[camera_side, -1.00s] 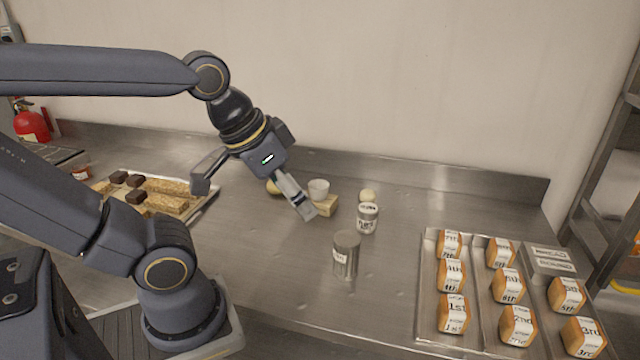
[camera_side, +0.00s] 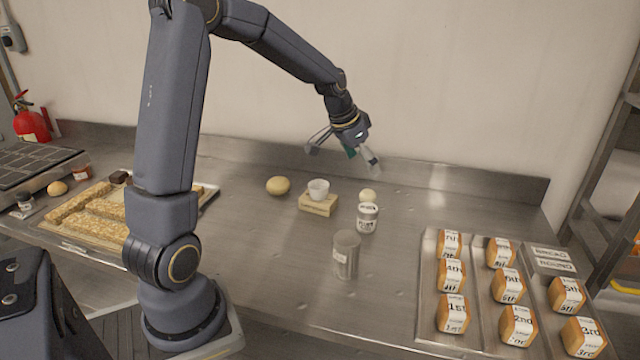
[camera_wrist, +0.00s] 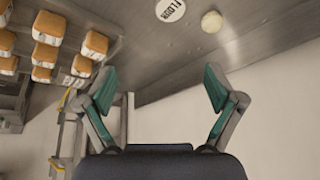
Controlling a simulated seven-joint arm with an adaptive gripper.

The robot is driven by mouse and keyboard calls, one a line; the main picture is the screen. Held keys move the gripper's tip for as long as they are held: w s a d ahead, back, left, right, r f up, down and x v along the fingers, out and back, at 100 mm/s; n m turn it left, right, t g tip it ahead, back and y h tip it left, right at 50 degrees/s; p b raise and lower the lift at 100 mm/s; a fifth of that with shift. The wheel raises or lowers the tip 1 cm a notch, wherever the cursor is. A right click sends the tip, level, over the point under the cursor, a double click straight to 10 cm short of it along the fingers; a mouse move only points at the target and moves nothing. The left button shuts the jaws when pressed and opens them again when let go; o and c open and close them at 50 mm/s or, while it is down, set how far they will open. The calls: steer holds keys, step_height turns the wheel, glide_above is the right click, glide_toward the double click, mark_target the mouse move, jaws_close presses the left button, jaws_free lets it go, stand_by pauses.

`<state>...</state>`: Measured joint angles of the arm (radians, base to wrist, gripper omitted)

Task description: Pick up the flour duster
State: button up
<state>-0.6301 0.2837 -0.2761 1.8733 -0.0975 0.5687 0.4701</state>
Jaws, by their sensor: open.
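The flour duster (camera_side: 367,218) looks like a small metal can with a white band and a pale top. It stands upright on the steel counter in the side view, right of the middle. Its round white top with the word FLOUR shows at the upper edge of the wrist view (camera_wrist: 170,10), partly cut off. My gripper (camera_side: 343,158) is open and empty, in the air behind and above the duster, near the back wall. Its two spread fingers also show in the wrist view (camera_wrist: 160,88), with nothing between them.
A taller metal can (camera_side: 346,256) stands in front of the duster; a dough ball (camera_side: 368,195) sits close behind it. A white cup (camera_side: 318,189) on a wooden block (camera_side: 318,206) is left. Labelled loaves fill a tray (camera_side: 422,300) at right. Pastries lie on a left tray (camera_side: 62,240).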

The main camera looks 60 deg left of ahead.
mark_target(366, 208)
steer(key=shift+n+g, duration=0.3)
steer(key=shift+n, duration=0.1)
steer(key=w+a+f, duration=0.1)
steer(key=f, duration=0.3)
steer(key=w+a+f, duration=0.1)
steer(key=f, duration=0.4)
steer(key=w+a+f, duration=0.1)
steer(key=f, duration=0.3)
steer(key=shift+f, duration=0.2)
steer(key=shift+d+x, duration=0.1)
steer(key=shift+x, duration=1.3)
steer(key=shift+d+x, duration=0.15)
steer(key=shift+x, duration=1.2)
steer(key=shift+c, duration=0.3)
steer(key=c, duration=1.3)
steer(key=shift+r, duration=0.15)
